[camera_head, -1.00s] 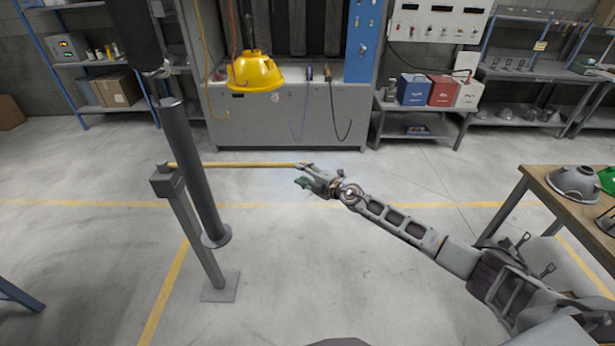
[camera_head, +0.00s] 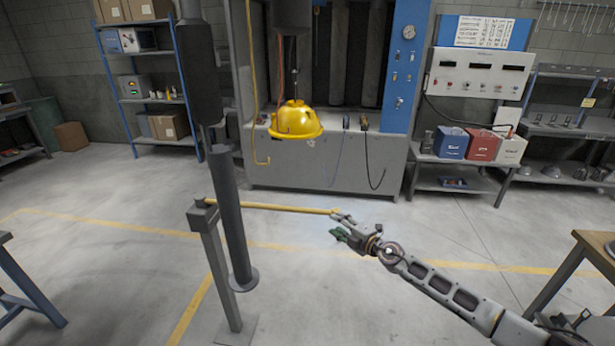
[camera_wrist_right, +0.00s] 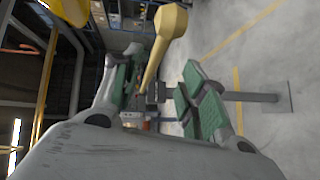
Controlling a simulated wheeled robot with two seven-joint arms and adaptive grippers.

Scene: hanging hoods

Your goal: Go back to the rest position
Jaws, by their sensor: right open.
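My right gripper (camera_head: 338,225) is open at the right end of a yellow bar (camera_head: 268,206) in the head view. The bar sticks out level from a grey floor post (camera_head: 213,262). In the right wrist view, the green-padded fingers of this gripper (camera_wrist_right: 155,92) stand apart, and the bar (camera_wrist_right: 166,35) shows between and above them. I cannot tell whether the fingers touch the bar. My left gripper is not in view.
A dark tube (camera_head: 230,215) hangs in front of the post. A yellow hood (camera_head: 296,121) hangs before a grey cabinet (camera_head: 325,164). A shelf (camera_head: 143,99) stands at the back left, and a table corner (camera_head: 594,248) at the right.

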